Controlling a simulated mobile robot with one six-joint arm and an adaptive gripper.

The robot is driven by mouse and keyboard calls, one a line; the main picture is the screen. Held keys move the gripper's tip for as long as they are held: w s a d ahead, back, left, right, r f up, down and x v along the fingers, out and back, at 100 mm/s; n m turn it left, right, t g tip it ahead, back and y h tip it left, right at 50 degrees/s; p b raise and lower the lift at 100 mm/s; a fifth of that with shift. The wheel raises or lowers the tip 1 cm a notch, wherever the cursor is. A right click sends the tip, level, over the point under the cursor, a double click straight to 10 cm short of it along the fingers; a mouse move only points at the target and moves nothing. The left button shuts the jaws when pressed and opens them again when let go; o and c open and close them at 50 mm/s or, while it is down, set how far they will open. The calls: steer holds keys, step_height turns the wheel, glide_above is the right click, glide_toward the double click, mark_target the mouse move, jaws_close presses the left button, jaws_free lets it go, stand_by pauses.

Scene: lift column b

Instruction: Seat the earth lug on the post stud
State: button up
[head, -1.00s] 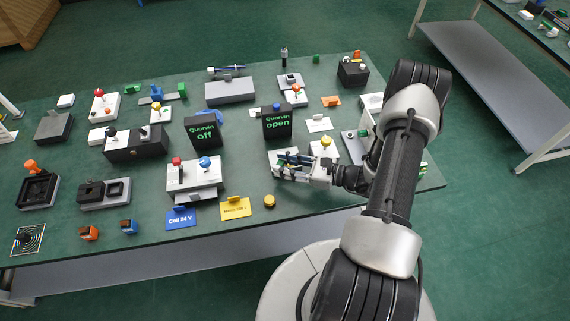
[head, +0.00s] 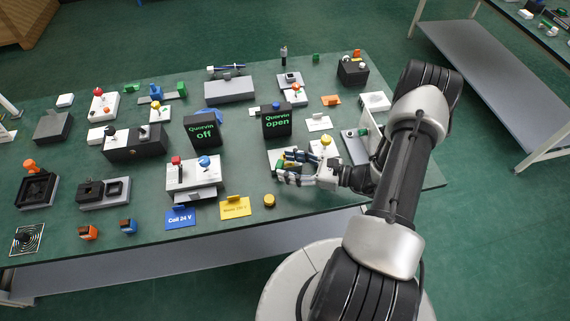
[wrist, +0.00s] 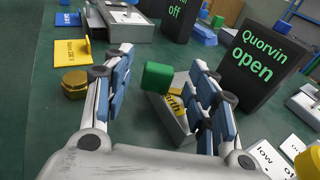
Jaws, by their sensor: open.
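A green block (wrist: 158,76), which looks like the earth lug, sits at a pale grey block (wrist: 178,128) with a yellow label partly reading "earth". The green block also shows in the head view (head: 280,164). My gripper (head: 287,167) is open, and in the wrist view (wrist: 162,72) its blue-padded fingers stand apart on either side of the green block. Gaps show between the block and both fingers. I cannot make out the post stud, or whether the lug is around it; the block's underside is hidden.
The black "Quorvin open" sign (head: 277,121) stands close behind my gripper. A yellow knob (head: 326,141) is close at the right. A brass-yellow round piece (head: 269,201) and a yellow card (head: 235,208) lie in front. Bare bench lies near the front edge.

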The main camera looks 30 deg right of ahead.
steer(key=v, duration=1)
steer(key=shift+s, duration=0.1)
